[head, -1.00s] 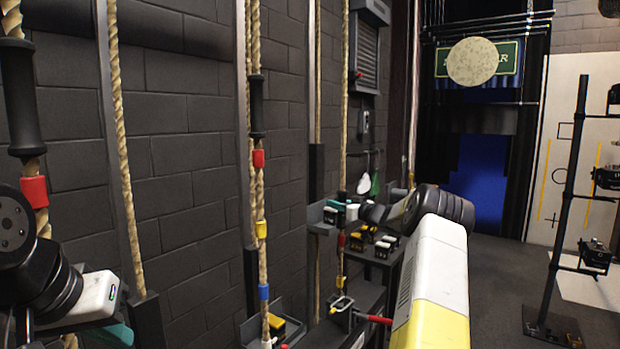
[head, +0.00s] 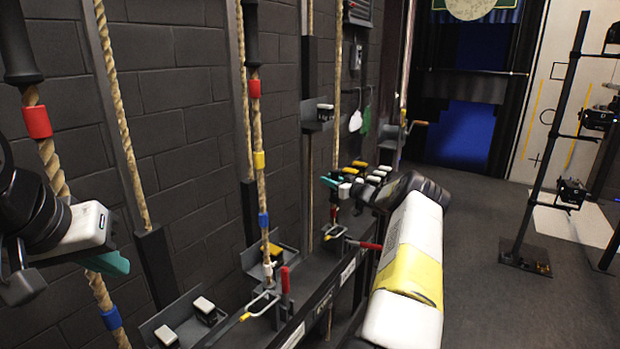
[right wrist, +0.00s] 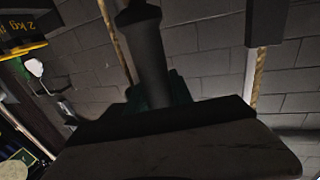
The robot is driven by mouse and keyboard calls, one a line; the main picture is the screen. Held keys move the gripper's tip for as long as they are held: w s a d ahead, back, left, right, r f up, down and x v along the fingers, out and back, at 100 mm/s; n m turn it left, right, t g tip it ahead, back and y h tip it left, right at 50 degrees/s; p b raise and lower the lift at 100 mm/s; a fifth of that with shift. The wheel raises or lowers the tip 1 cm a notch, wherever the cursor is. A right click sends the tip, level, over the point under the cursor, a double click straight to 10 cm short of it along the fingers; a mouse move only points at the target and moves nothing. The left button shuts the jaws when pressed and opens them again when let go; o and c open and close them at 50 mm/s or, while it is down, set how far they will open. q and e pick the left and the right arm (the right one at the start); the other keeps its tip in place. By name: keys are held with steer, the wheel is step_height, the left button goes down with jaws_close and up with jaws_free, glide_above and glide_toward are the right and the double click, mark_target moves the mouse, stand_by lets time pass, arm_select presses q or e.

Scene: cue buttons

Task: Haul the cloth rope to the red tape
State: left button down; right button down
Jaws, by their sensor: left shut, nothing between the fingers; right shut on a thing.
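My right gripper (head: 332,184) is low on the far rope (head: 336,100), above the locking rail. It is shut on a dark sleeve (right wrist: 147,60) that stands upright in the right wrist view. A small dark red tape band (head: 333,212) shows on this rope just below the gripper, above the rope's lock with a red handle (head: 368,245). My left gripper (head: 112,264) is shut and empty beside the near rope, which carries red tape (head: 36,122) and blue tape (head: 110,318). I cannot read which rope is labelled cloth.
The middle rope has red (head: 253,89), yellow (head: 259,160) and blue (head: 263,219) tape; its lock has an upright red handle (head: 285,282). Several small blocks (head: 375,172) sit beyond my right gripper. A black stand (head: 548,150) is at right. The floor between is clear.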

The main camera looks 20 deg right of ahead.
steer(key=c, duration=1.1)
jaws_free()
steer(key=v, duration=0.7)
steer(key=shift+s+d, duration=0.15)
steer(key=shift+s, duration=0.25)
